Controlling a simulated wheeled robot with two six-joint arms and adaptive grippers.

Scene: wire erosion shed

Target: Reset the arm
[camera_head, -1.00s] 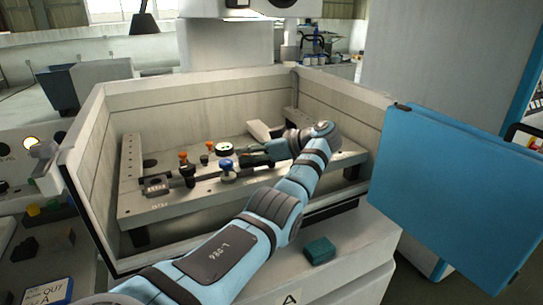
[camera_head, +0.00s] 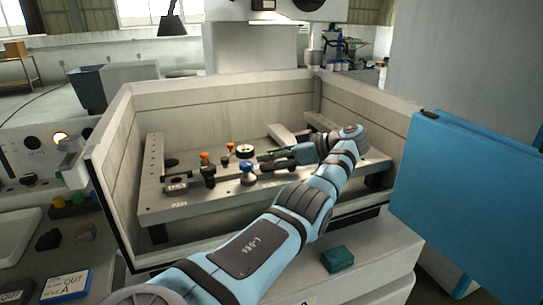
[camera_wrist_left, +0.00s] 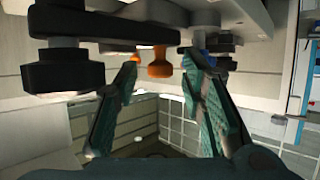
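My left arm (camera_head: 258,248) reaches in from the bottom left over the front wall of the open machine tank. My left gripper (camera_head: 268,160) is low over the work plate, just right of a blue-topped knob (camera_head: 248,172) and a round dial (camera_head: 244,151). In the left wrist view, its teal-padded fingers (camera_wrist_left: 160,75) stand apart with nothing between the pads. An orange knob (camera_wrist_left: 159,63) shows beyond the fingertips there, beside a dark clamp (camera_wrist_left: 65,68). My right gripper is not in view.
The tank walls (camera_head: 210,108) enclose the plate (camera_head: 215,205). A blue door panel (camera_head: 465,195) stands open at right. A teal block (camera_head: 337,258) lies on the front ledge. Orange-topped clamps (camera_head: 206,165) stand on the plate. A control panel (camera_head: 40,155) is at left.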

